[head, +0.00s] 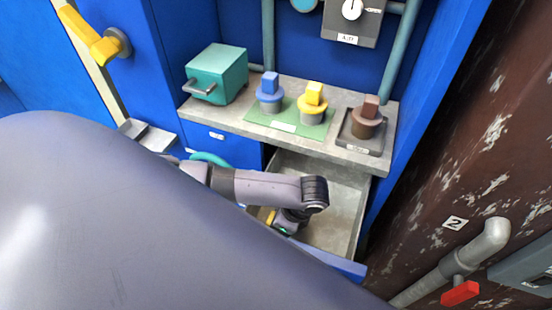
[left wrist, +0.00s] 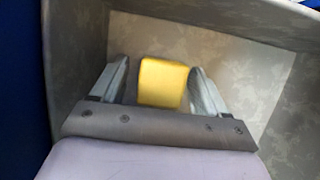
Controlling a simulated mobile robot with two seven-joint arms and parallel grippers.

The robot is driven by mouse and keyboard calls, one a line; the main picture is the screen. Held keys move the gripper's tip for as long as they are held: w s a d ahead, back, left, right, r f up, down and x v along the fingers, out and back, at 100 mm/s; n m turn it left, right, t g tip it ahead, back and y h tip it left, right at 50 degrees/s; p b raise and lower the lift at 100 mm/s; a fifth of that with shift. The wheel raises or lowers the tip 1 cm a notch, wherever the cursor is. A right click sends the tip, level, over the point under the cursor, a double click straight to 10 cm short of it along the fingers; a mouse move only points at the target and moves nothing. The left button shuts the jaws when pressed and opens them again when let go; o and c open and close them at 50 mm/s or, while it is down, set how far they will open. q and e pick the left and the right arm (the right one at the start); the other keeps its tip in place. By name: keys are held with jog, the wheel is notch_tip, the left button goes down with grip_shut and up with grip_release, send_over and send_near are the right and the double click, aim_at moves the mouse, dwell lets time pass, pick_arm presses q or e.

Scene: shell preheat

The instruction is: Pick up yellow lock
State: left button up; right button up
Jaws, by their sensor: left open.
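A yellow block (left wrist: 162,82), which looks like the yellow lock, is inside the open grey drawer (left wrist: 235,30). In the left wrist view my left gripper (left wrist: 159,66) is open, with one finger on each side of the block. Small gaps show between the block and the fingers, so it is not clamped. In the head view my left arm reaches down into the drawer (head: 341,190), and a small yellow patch (head: 270,217) shows beside the wrist. The fingertips are hidden there. My right gripper is in neither view.
On the counter (head: 225,117) above the drawer stand a teal box (head: 217,72) and blue (head: 269,92), yellow (head: 313,102) and brown (head: 368,117) knobbed pieces. The drawer's walls stand close around my left gripper. A rusty wall (head: 450,160) with a pipe is at the right.

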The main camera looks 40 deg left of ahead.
pick_arm(q)
jog(key=shift+a+f, duration=0.15)
jog(key=shift+f, duration=0.15)
jog(key=c, duration=1.1)
jog(key=shift+r, duration=0.2)
notch_tip(320, 180, up, 20)
jog(key=p, duration=0.7)
jog(key=shift+f, duration=0.1)
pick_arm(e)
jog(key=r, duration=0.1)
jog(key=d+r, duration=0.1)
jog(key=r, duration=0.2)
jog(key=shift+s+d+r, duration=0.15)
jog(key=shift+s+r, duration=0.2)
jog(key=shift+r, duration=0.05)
